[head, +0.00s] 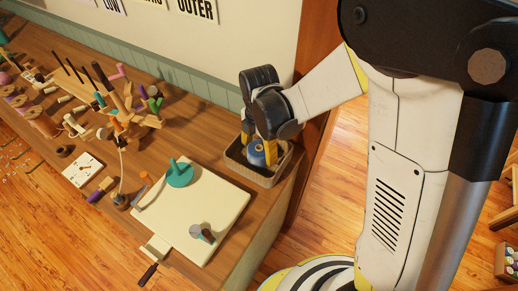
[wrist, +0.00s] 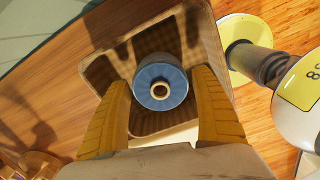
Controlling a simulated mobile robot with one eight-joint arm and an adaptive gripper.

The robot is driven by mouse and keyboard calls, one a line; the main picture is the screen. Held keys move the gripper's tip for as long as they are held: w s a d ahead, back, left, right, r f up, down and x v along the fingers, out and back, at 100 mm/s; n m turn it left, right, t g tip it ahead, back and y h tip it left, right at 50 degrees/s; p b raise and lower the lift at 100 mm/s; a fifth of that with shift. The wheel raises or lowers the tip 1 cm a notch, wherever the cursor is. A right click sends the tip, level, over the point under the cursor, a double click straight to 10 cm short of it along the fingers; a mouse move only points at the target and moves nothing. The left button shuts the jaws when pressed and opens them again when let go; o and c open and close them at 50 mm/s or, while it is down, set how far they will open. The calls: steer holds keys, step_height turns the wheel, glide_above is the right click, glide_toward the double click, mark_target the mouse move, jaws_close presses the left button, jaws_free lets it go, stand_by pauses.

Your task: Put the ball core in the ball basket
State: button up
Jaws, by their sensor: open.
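The ball core (head: 257,156) is a blue, rounded piece. In the wrist view it shows end-on as a blue disc (wrist: 173,80) with a pale ring around a dark hole at its centre. It is inside the outline of the ball basket (head: 265,178), a woven tan basket at the table's right end. The basket's rim also shows in the wrist view (wrist: 97,72). My gripper (head: 259,148) reaches down into the basket. Its yellow fingers (wrist: 170,112) are open, one on each side of the core. Whether the core rests on the basket floor is unclear.
A cream board (head: 205,228) with a teal peg piece (head: 180,174) and a small grey piece (head: 203,232) lies left of the basket. Wooden pieces and pegs crowd the table's far left. The wall stands behind; the table's edge is just right of the basket.

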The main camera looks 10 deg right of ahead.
step_height(320, 180, up, 12)
steer(key=p, duration=0.5)
steer(key=s+d+r+m+t, duration=0.3)
steer(key=s+d+r+m, duration=0.2)
steer(key=m, duration=0.7)
steer(key=s+d+r+m+t, duration=0.4)
steer(key=d+m, duration=0.4)
steer(key=m, duration=0.5)
steer(key=shift+d+v, duration=0.2)
steer(key=shift+v, duration=1.45)
